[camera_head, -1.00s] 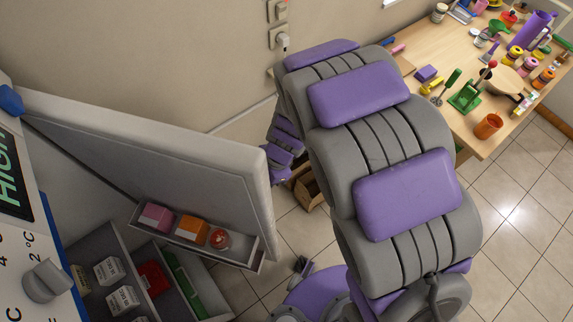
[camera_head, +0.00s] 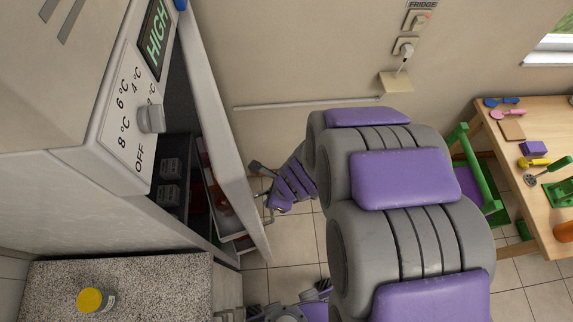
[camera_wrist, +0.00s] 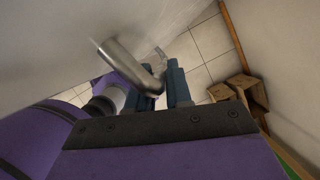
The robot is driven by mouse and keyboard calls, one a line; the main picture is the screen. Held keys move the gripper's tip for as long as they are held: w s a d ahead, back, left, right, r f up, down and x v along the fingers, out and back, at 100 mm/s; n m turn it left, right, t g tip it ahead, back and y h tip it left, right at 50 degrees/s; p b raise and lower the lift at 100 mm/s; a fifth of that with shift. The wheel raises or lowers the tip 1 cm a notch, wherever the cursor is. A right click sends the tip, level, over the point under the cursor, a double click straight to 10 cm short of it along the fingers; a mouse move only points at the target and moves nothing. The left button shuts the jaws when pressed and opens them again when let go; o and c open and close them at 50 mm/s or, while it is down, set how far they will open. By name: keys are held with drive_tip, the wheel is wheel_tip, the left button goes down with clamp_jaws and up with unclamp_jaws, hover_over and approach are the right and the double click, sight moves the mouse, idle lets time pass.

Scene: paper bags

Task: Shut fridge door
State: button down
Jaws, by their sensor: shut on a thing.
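The fridge door (camera_head: 225,130) stands partly open, with its inner shelf (camera_head: 228,215) facing the cabinet. A gap to the fridge interior (camera_head: 178,100) shows on its left. In the wrist view, the bent metal door handle (camera_wrist: 122,60) runs to between the two dark fingers of my gripper (camera_wrist: 165,80), which is shut on it. In the head view, my gripper (camera_head: 262,190) is on the outer side of the door near its free edge.
A speckled counter (camera_head: 150,290) with a yellow-lidded jar (camera_head: 95,300) is at the lower left. A control panel with a knob (camera_head: 151,119) is on the fridge. A wooden table (camera_head: 540,195) with tools stands right.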

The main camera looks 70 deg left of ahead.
drive_tip(key=shift+s+d, duration=0.1)
drive_tip(key=shift+s, duration=0.45)
drive_tip(key=c, duration=1.1)
unclamp_jaws()
drive_tip(key=shift+r, duration=0.1)
drive_tip(key=p+v, duration=1.3)
drive_tip(key=v, duration=0.4)
drive_tip(key=shift+w, duration=0.25)
